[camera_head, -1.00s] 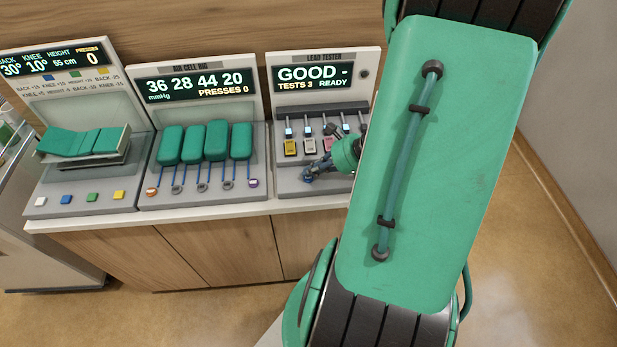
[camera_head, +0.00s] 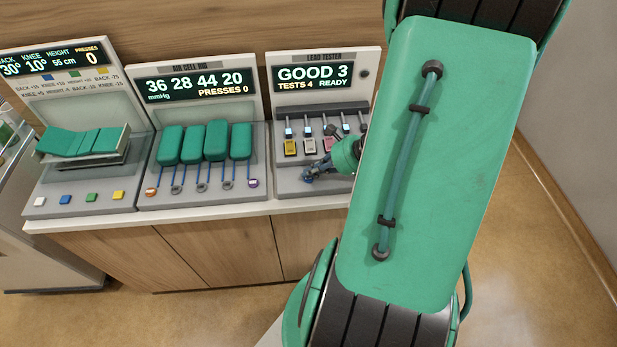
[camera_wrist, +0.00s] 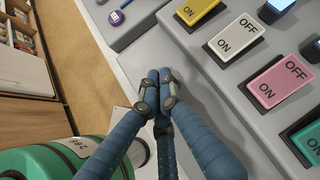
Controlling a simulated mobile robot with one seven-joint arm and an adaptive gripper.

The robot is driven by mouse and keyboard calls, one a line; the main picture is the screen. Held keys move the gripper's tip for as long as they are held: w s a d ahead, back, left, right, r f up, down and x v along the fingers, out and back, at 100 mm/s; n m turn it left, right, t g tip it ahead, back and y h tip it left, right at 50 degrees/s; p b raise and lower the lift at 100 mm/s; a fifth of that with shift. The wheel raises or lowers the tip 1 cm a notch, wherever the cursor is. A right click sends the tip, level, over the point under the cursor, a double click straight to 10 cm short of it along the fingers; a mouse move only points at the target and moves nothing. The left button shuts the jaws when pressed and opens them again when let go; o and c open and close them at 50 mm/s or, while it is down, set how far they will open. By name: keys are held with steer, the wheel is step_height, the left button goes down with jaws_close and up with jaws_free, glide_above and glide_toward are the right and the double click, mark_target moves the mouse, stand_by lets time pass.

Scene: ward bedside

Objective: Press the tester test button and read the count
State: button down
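The lead tester (camera_head: 325,75) stands at the right end of the counter in the head view. Its display (camera_head: 313,77) reads "GOOD 3", "TESTS 4", "READY". My gripper (camera_head: 308,177) is low at the tester's front left, with its fingertips at the panel. In the wrist view my gripper (camera_wrist: 158,78) has its blue fingers together at the tips, with nothing seen between them. They are by the panel's front edge, beside the yellow switch (camera_wrist: 199,10) and white switch (camera_wrist: 236,38). The test button is not seen; my fingers may hide it.
A pink switch (camera_wrist: 280,82) and a green switch (camera_wrist: 312,140) are further along the panel. The air cell rig (camera_head: 205,150) stands left of the tester, and a bed model with coloured buttons (camera_head: 85,155) is at the far left. Floor is clear in front.

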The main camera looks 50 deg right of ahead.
stand_by(0.5)
steer(key=shift+r+p, duration=0.65)
steer(key=shift+r, duration=0.1)
steer(key=shift+r+p, duration=2)
steer(key=shift+r, duration=0.5)
